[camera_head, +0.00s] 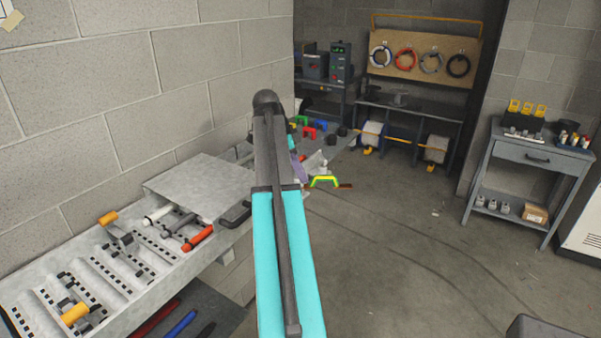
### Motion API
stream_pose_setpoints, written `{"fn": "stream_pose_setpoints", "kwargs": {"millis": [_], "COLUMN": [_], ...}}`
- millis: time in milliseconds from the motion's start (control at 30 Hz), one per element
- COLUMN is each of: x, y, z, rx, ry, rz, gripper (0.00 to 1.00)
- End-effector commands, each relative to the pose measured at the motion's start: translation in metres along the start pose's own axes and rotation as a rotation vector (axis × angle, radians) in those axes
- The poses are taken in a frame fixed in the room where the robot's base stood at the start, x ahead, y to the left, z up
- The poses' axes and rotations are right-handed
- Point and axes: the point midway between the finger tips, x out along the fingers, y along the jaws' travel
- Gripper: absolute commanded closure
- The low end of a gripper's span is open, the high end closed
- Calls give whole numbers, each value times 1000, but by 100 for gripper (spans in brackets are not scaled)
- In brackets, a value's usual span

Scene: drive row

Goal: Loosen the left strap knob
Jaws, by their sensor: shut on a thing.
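My arm rises through the middle of the picture, with cyan links and a dark rounded joint at its top. It hides whatever lies straight behind it, and I cannot make out my gripper or its fingertips. I cannot pick out the left strap knob for certain; it may be hidden behind the arm. Small teal and purple parts show just right of the arm's upper end, too small to identify. A yellow-green bracket-shaped thing (323,181) with a red end shows close by on the right.
A workbench (215,236) along the left wall carries a grey plate (200,186), tools and slotted trays. A back bench (410,108) stands below a pegboard (424,57) with several coiled cables. A grey side table (535,150) stands at right. The floor between is largely open, with dark lines across it.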

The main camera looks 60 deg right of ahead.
Motion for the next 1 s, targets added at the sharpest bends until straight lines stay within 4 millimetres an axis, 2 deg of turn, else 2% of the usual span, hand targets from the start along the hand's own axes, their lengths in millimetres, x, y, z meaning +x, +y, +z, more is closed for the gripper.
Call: {"fn": "stream_pose_setpoints", "kwargs": {"millis": [467,1000], "x": [1,0], "y": [1,-1], "z": [0,0], "rx": [-147,-584], "ry": [0,1], "rz": [-61,-244], "gripper": [100,100]}}
